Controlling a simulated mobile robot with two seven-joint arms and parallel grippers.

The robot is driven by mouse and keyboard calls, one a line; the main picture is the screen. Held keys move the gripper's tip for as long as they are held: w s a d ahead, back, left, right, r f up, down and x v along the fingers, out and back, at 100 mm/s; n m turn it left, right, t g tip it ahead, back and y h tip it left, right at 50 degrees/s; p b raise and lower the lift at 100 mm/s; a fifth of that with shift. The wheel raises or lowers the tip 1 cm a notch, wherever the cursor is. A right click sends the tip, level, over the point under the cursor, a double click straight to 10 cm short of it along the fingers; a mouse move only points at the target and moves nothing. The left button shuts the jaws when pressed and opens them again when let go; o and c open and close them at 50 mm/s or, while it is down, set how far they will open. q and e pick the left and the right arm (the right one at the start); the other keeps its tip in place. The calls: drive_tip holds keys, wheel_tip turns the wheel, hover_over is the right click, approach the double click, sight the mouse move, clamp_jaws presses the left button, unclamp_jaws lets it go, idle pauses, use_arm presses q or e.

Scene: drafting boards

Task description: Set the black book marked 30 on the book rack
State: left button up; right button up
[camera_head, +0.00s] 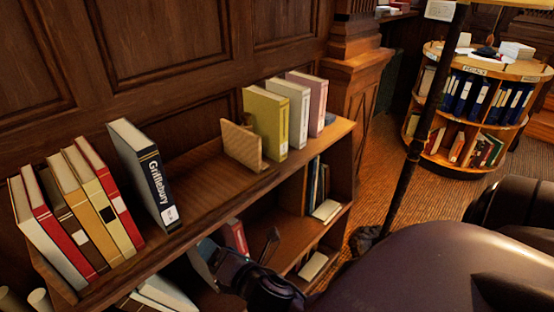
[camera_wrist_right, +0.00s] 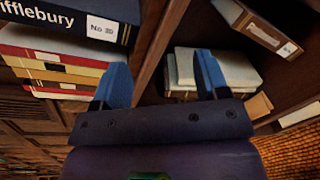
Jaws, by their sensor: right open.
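The black book marked 30 (camera_head: 147,172), with "Grifflebury" on its spine, stands tilted on the top of the wooden book rack (camera_head: 200,172). It is at the right end of a leaning row of books. In the right wrist view its spine and "No 30" label (camera_wrist_right: 70,18) show at the upper left. My right gripper (camera_head: 240,250) is low in front of the rack, right of and below the book, apart from it. In the right wrist view its blue fingers (camera_wrist_right: 160,82) are spread with nothing held between them. My left gripper is not in view.
A wooden bookend (camera_head: 240,145) and yellow, white and pink books (camera_head: 265,122) stand on the rack's right part. Bare top lies between the black book and the bookend. Lower shelves hold books (camera_head: 326,211). A dark pole (camera_head: 415,145) and round bookcase (camera_head: 455,145) are at right.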

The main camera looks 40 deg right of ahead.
drive_tip(key=s+d+f+m+g, duration=0.2)
drive_tip(key=s+f+m, duration=0.4)
drive_tip(key=m, duration=0.6)
drive_tip(key=s+d+f+m+g, duration=0.2)
drive_tip(key=s+d+f+m, duration=0.2)
drive_tip(key=m, duration=0.7)
wheel_tip(320, 180, down, 5)
drive_tip(key=shift+s+d+r+m+g, duration=0.2)
drive_tip(key=shift+s+d+m+g, duration=0.15)
drive_tip(key=shift+s, duration=0.65)
drive_tip(key=shift+a, duration=0.1)
